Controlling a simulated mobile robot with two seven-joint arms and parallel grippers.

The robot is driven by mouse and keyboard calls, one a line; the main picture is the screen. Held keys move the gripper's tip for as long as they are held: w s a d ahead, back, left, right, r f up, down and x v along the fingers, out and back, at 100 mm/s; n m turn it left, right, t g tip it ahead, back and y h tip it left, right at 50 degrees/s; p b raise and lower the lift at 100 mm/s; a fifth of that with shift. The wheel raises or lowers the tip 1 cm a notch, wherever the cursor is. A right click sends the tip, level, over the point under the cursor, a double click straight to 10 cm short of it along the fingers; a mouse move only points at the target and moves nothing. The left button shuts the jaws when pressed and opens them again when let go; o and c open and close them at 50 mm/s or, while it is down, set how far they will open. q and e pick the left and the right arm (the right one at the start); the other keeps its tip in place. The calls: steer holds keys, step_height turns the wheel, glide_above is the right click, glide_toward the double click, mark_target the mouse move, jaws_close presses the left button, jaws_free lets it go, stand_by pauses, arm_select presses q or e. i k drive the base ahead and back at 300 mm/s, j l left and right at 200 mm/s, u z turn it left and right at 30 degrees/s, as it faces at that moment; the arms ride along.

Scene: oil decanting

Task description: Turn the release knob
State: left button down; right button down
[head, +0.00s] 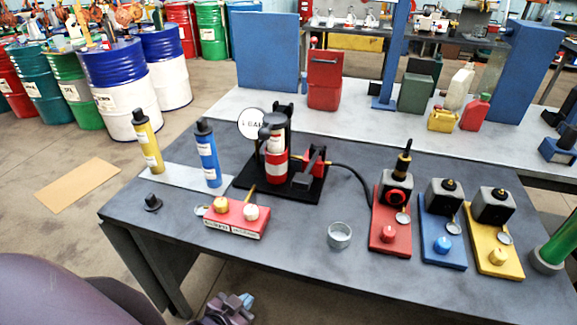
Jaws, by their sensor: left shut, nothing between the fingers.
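A red block (236,220) with two white labels stands near the front left of the dark table. It carries a brass knob (221,204), a pale knob (251,212) and a thin brass lever. The labels are too small to read, so I cannot tell which knob is the release knob. Behind it, a press-like device (277,160) with a red and white cylinder stands on a black base, with a black hose running right. My left gripper (240,302) is shut and empty, low at the bottom edge, in front of the table and apart from the block. My right gripper is not in view.
A yellow bottle (148,140) and a blue bottle (208,153) stand left on a pale plate. A black cap (152,203) and a metal cup (339,235) are nearby. Red (387,238), blue (440,250) and yellow (497,264) stations stand right.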

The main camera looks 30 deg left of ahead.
mark_target(251, 211)
steer(key=u, duration=1.25)
steer(key=i+j+z, duration=0.15)
steer(key=j, duration=0.45)
steer(key=j+z, duration=0.1)
steer(key=j, duration=0.5)
